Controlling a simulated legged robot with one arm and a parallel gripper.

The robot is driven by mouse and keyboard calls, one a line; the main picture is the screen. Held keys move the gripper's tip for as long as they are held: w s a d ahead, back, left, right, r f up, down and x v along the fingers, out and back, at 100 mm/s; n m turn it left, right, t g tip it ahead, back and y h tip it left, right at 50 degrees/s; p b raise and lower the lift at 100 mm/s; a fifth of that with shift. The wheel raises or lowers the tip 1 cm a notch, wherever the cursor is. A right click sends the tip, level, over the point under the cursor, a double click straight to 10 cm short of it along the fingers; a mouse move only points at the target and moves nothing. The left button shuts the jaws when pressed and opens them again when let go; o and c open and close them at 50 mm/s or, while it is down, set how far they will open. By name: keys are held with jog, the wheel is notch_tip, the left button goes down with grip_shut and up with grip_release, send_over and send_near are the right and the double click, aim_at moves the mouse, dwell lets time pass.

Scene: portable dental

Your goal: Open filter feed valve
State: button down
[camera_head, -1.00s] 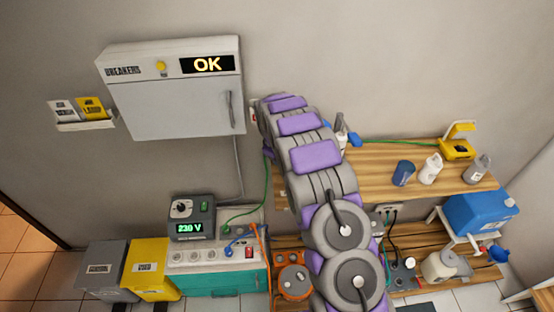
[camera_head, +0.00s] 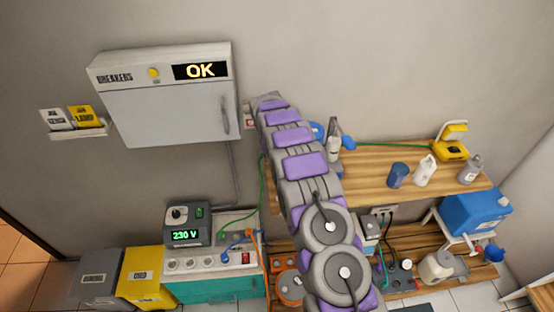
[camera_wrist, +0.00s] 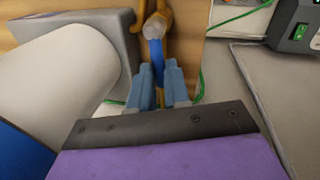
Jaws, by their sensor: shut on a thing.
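In the wrist view, my gripper (camera_wrist: 158,84) has its light blue fingers on either side of a blue lever (camera_wrist: 156,52). It is shut on this lever, which appears to be the valve handle. The lever hangs below a pale round end on a brass-coloured pipe (camera_wrist: 165,12). The lower part of the lever is hidden between the fingers. In the head view my arm covers the gripper and most of the valve area.
A large white cylinder (camera_wrist: 60,65) is close on the left in the wrist view. The wooden bench (camera_head: 375,175) holds a blue cup (camera_head: 397,175) and bottles. The breaker box (camera_head: 165,110) hangs on the wall. A green cable (camera_head: 262,185) runs behind my arm.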

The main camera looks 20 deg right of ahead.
dwell(0.4)
jog(key=c, duration=1.1)
grip_release()
